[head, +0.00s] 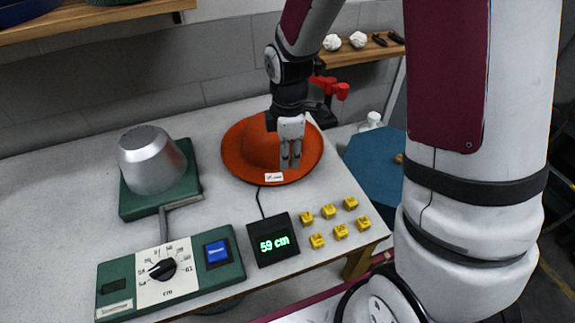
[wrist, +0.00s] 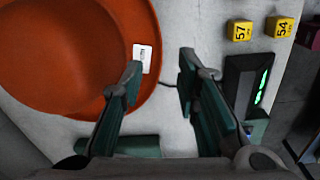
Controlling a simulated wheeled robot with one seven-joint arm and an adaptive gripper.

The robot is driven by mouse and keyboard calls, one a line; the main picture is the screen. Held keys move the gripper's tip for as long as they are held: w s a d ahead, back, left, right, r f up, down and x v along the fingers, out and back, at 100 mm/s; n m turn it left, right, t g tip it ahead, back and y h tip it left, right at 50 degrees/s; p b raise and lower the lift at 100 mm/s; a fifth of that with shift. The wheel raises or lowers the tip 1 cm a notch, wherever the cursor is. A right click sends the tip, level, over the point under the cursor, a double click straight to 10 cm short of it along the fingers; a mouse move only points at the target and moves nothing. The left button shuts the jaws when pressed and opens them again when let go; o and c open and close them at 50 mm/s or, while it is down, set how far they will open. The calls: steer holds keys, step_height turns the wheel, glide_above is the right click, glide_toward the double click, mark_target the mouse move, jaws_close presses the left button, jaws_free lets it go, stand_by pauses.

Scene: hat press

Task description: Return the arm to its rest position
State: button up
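My gripper (head: 290,164) points down over the near right part of the orange hat (head: 251,150) in the head view. In the wrist view the two fingers of my gripper (wrist: 160,75) stand apart with nothing between them. The hat (wrist: 60,60) fills the left of the wrist view, with its white label (wrist: 143,57) beside the left fingertip. The hat rests brim down on the table (head: 222,205). I cannot tell exactly how high the fingertips are above it. My arm reaches in from the right of the head view.
A metal hat block (head: 150,160) on a green base stands left of the hat. A green dial panel (head: 170,275), a display reading 59 cm (head: 272,240) and several yellow cubes (head: 340,231) lie nearer. A red clamp-like thing (head: 328,87) and a shelf (head: 362,53) are behind.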

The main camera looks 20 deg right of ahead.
steer(key=shift+r, duration=1.1)
steer(key=s+d+r+m+t, duration=0.1)
steer(key=s+r+m+t, duration=0.4)
steer(key=s+r+m, duration=1.1)
steer(key=v, duration=0.6)
steer(key=shift+r, duration=0.1)
